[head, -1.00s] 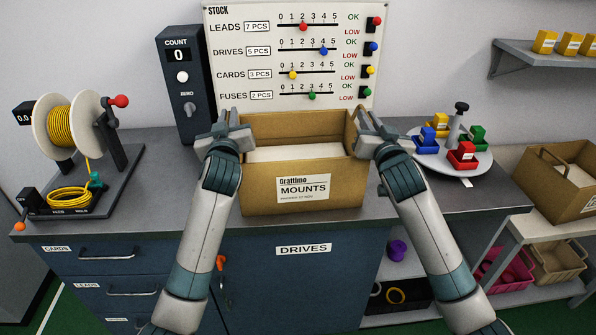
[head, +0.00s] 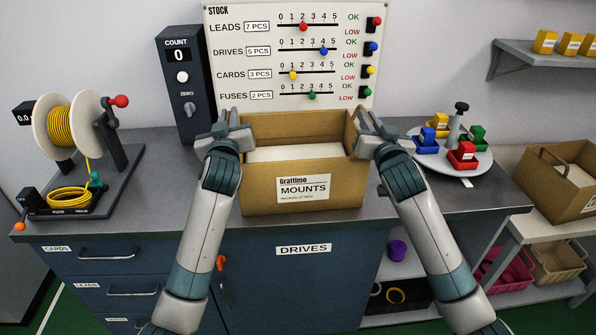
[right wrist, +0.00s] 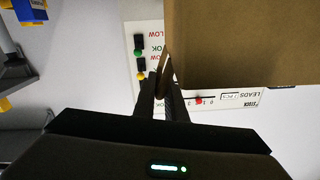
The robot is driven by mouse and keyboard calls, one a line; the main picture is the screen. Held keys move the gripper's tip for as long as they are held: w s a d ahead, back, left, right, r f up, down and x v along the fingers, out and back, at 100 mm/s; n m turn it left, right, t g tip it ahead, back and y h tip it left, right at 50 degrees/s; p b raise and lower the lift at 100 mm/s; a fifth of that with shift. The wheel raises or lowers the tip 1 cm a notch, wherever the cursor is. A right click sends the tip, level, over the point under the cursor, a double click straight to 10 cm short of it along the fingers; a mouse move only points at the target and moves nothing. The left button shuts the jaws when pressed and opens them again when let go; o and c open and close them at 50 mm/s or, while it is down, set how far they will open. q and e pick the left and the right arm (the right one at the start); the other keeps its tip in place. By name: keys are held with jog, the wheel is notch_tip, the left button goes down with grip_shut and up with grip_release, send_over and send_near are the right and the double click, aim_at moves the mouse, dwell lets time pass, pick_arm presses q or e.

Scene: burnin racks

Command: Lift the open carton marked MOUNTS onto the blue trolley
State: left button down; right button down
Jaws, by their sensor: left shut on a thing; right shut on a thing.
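The open carton marked MOUNTS (head: 258,192) is upright at the middle of the grey workbench, its label facing me and pale contents inside. My left gripper (head: 234,122) is shut on the carton's left wall near the top rim. My right gripper (head: 363,118) is shut on its right wall near the top rim. In the right wrist view the right fingers (right wrist: 165,95) close on the edge of the brown carton wall (right wrist: 240,45). I cannot tell whether the carton's base touches the bench. The blue trolley is not seen in these views.
A cable reel stand (head: 75,130) is left on the workbench (head: 180,210). A counter box (head: 181,85) and the stock board (head: 230,70) stand behind. A round tray with coloured blocks (head: 425,162) is close right of my right gripper. Another carton (head: 545,185) sits far right.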

pick_arm(q)
jog(key=shift+a+r, duration=0.15)
pick_arm(e)
jog(key=shift+d+r, duration=0.1)
jog(key=shift+d, duration=0.1)
jog(key=shift+r, duration=0.1)
